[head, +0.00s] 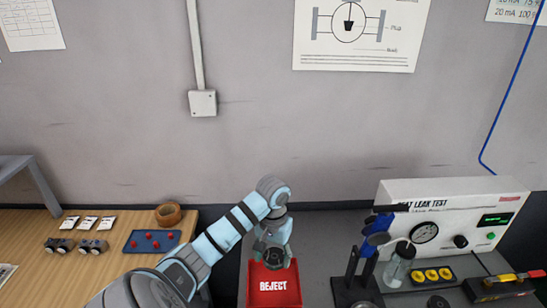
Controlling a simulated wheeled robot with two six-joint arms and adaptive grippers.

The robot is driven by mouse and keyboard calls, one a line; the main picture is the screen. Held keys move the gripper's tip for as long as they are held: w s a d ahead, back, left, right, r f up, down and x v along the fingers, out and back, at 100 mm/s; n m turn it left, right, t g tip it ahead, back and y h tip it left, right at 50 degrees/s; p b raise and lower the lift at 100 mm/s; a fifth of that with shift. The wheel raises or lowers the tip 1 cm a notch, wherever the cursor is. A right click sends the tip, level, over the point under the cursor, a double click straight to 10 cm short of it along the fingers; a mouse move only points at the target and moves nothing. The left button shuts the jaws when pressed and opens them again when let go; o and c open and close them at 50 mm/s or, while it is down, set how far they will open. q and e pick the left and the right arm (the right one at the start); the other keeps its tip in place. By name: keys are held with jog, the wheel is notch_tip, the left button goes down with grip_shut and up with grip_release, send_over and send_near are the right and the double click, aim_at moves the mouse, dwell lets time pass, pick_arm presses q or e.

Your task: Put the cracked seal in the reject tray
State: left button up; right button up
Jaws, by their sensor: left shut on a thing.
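The red reject tray (274,290) lies on the grey bench, with white REJECT lettering on its floor. My left gripper (274,261) is over the far part of the tray, pointing down. It is shut on a small dark thing that looks like the seal (273,260). The fingers mostly hide it, so I cannot make out a crack. I cannot tell how far it is above the tray floor. No other seal shows clearly. My right gripper is not in view.
A leak test unit (450,222) stands at the right. Before it are a black stand with blue parts (372,250), a clear bottle (398,266) and a block with yellow parts (432,276). At the left, a wooden table holds a blue tray (152,241) and a tape roll (168,214).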

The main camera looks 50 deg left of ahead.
aim_at(273, 297)
pick_arm(q)
notch_tip(273, 297, down, 18)
jog(key=b, duration=0.3)
jog(key=shift+s+a+r, duration=0.1)
jog(key=shift+r, duration=0.05)
jog(key=o, duration=1.5)
jog(key=shift+o, duration=0.3)
notch_tip(273, 297, up, 12)
jog(key=p, duration=0.2)
